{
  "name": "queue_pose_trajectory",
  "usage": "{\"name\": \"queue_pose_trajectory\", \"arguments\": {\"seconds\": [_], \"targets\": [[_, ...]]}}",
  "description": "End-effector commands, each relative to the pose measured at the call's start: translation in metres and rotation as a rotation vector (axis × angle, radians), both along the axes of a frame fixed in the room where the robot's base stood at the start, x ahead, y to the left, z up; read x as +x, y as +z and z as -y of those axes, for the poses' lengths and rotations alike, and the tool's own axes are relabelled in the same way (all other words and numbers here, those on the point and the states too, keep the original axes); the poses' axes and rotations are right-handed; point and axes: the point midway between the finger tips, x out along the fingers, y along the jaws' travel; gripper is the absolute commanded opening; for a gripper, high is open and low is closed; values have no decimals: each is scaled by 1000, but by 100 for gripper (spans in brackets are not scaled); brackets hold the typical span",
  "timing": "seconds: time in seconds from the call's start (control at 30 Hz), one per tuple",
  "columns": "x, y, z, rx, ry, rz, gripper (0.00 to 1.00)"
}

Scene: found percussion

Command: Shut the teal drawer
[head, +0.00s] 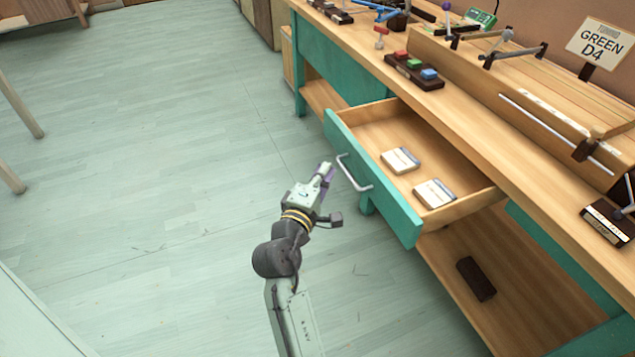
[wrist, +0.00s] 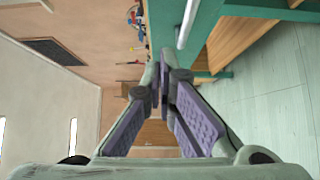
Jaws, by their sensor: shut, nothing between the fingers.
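The teal drawer (head: 385,186) is pulled well out of the wooden workbench in the head view. It has a teal front with a silver bar handle (head: 354,174), and two small light boxes, one (head: 400,160) behind the other (head: 435,194), lie inside. My gripper (head: 326,170) is shut and empty. It is in front of the drawer, just left of the handle in the head view, and looks apart from it. In the wrist view my gripper's purple-padded fingers (wrist: 162,75) come together at the tips, with the handle (wrist: 187,22) and teal front (wrist: 205,25) above them.
The workbench (head: 470,120) carries red, green and blue blocks on a dark base (head: 415,72), a long rail and a "GREEN D4" sign (head: 599,44). A dark block (head: 476,279) lies on the lower shelf. The floor (head: 150,150) left of my arm is clear.

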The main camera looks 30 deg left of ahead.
Motion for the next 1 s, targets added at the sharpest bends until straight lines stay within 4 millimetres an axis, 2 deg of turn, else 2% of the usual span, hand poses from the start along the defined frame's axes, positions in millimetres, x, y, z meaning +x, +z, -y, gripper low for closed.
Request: {"name": "queue_pose_trajectory", "arguments": {"seconds": [0.1, 0.3, 0.5, 1.0], "targets": [[25, 2, -3, 1, -1, 0, 0], [48, 1, 15, 1, -1, -1, 0], [56, 0, 21, 2, 1, 0, 0], [61, 1, 26, 2, 0, 0, 0]]}}
